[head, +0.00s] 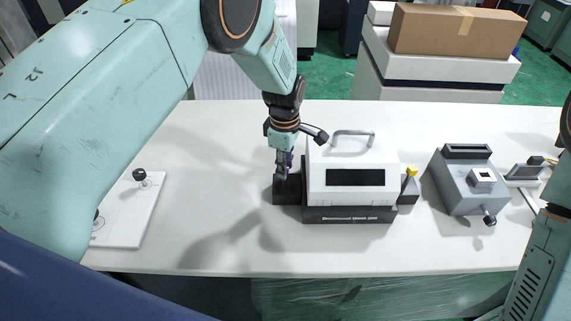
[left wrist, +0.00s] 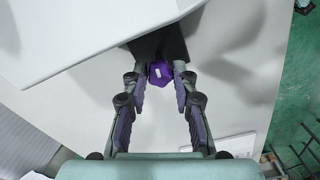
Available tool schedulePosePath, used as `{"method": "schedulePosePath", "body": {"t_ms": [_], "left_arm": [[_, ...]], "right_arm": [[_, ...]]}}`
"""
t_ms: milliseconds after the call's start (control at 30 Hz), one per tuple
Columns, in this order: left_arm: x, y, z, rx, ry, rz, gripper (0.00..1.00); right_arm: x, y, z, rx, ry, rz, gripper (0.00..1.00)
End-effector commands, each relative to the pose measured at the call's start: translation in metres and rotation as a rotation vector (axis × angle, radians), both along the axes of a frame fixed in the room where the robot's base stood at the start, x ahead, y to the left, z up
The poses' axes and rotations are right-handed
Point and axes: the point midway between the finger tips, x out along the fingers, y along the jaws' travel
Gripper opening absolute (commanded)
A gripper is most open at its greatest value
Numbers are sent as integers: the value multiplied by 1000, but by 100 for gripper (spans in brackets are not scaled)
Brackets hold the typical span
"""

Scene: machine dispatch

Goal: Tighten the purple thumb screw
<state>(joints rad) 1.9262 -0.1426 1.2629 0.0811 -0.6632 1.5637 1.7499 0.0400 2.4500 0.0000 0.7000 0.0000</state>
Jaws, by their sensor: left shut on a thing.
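The purple thumb screw (left wrist: 160,74) sits between the fingertips of my left gripper (left wrist: 161,80) in the left wrist view, and the fingers touch it from both sides. In the head view my left gripper (head: 283,168) points down over a black block (head: 287,190) at the left side of a white machine (head: 352,160) with a black base. Only a sliver of purple shows there, and the screw's seat is hidden by the fingers. My right arm shows at the right edge, but its gripper is not visible.
A yellow-topped screw (head: 411,172) stands at the machine's right side. A grey device (head: 470,183) is farther right. A white plate with black knobs (head: 130,212) lies at the left. A handle (head: 352,134) tops the machine. The table (head: 215,245) is clear in front.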

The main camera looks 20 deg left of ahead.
Motion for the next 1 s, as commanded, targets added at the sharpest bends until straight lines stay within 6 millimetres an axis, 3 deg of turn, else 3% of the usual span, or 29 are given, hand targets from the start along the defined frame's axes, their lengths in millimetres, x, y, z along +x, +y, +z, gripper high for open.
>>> {"method": "schedulePosePath", "body": {"t_ms": [1000], "left_arm": [[3, 2, 3, 2, -5, -966, 0]], "right_arm": [[0, 0, 2, 0, 0, 0, 38]]}}
